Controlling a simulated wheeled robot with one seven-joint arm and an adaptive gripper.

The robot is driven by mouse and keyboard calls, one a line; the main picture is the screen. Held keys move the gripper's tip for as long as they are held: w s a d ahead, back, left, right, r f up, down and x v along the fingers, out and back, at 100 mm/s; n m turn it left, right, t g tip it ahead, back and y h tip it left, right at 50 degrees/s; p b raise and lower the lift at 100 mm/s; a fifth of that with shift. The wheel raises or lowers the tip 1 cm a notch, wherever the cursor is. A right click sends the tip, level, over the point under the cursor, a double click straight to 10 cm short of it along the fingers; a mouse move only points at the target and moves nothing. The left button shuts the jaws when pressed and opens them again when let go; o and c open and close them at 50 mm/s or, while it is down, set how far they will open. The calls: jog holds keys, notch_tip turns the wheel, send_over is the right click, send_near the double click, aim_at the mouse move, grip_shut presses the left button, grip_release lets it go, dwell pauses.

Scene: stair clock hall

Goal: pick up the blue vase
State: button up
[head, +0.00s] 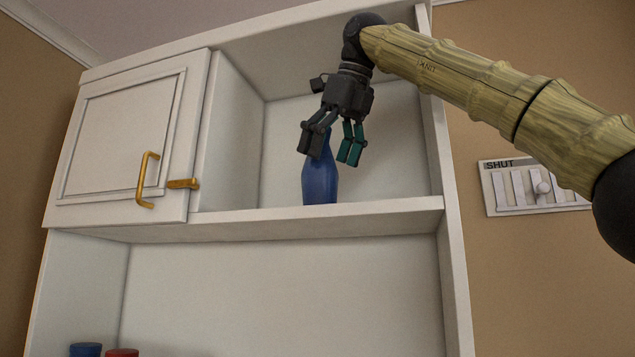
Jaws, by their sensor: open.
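The blue vase (320,182) stands upright on the upper shelf of a white cabinet, in the open compartment right of the door. My gripper (333,158) reaches down from above in front of the vase's upper part, its fingers apart. One dark finger overlaps the vase's upper left and one teal finger is at its right. The vase's neck and top are partly hidden behind the gripper. I cannot tell whether the fingers touch the vase.
A shut cabinet door (123,137) with a brass handle (148,180) is left of the compartment. The shelf edge (300,227) runs below the vase. A blue lid (85,349) and a red lid (123,352) show at the lower left. A panel marked SHUT (507,207) hangs on the right wall.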

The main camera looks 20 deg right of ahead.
aim_at(323, 170)
jog(key=shift+s+a+p, duration=0.25)
jog(key=shift+s+p, duration=0.15)
jog(key=shift+s, duration=0.65)
jog(key=w+f, duration=0.2)
jog(key=w, duration=0.1)
jog(key=w+f+p, duration=0.1)
jog(key=shift+w+a+f, duration=0.15)
jog(key=shift+a+f, duration=0.15)
jog(key=shift+f, duration=0.05)
jog(key=shift+s+r, duration=0.2)
jog(key=shift+s, duration=0.75)
jog(key=shift+w+a+f, duration=0.1)
jog(key=shift+w+f, duration=0.1)
jog(key=shift+w, duration=0.35)
jog(key=c, duration=1.2)
jog(key=shift+s+r, duration=0.2)
jog(key=shift+s, duration=0.05)
jog(key=shift+c, duration=0.5)
